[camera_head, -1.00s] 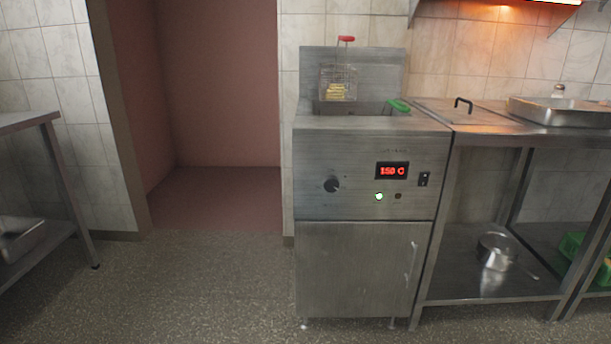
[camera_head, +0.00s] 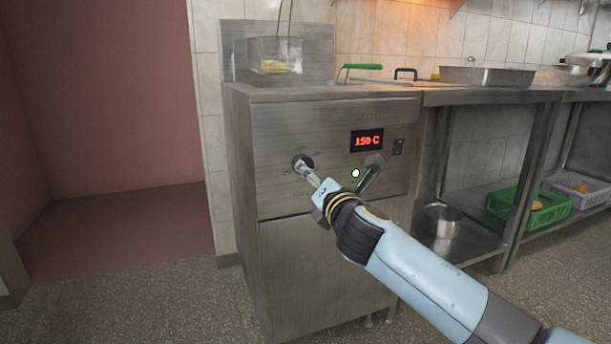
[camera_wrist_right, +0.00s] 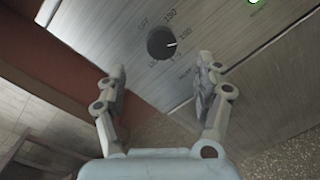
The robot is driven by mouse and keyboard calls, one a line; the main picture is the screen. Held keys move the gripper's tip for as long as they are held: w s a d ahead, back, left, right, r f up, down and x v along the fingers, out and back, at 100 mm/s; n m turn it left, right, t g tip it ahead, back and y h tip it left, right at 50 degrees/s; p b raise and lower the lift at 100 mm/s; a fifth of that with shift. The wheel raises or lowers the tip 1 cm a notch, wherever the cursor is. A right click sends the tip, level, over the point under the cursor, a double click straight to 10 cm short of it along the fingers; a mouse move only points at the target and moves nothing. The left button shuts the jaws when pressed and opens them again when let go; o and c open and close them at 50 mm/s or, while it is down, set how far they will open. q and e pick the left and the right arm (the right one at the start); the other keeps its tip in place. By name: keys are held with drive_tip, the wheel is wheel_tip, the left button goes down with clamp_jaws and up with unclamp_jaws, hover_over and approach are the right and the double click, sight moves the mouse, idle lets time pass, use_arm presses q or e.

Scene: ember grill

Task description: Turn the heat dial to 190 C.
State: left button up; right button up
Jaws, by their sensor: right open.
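The heat dial (camera_head: 307,158) is a dark round knob on the fryer's front panel, partly covered by a finger in the head view. The red display (camera_head: 367,141) reads 150 C. My right gripper (camera_head: 338,166) is open in front of the panel, its fingers spread wide. In the right wrist view the dial (camera_wrist_right: 158,44) lies ahead of the gap between the open fingers (camera_wrist_right: 162,78), apart from both. My left gripper is not in view.
A green light (camera_head: 355,173) glows below the display, and a switch (camera_head: 398,147) sits to its right. A fry basket (camera_head: 275,55) and a green handle (camera_head: 360,67) are on top of the fryer. A steel counter with a tray (camera_head: 487,76) adjoins at right.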

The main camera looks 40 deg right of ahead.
sight(309, 162)
use_arm(q)
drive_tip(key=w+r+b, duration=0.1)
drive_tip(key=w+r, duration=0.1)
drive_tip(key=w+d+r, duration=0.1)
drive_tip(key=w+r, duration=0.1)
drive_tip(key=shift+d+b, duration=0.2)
drive_tip(key=shift+b, duration=0.2)
use_arm(e)
drive_tip(key=x, duration=0.8)
drive_tip(key=shift+w+d, duration=0.15)
drive_tip(key=shift+w, duration=0.1)
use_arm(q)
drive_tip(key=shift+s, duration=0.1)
use_arm(e)
drive_tip(key=shift+f, duration=0.1)
drive_tip(key=c, duration=1.2)
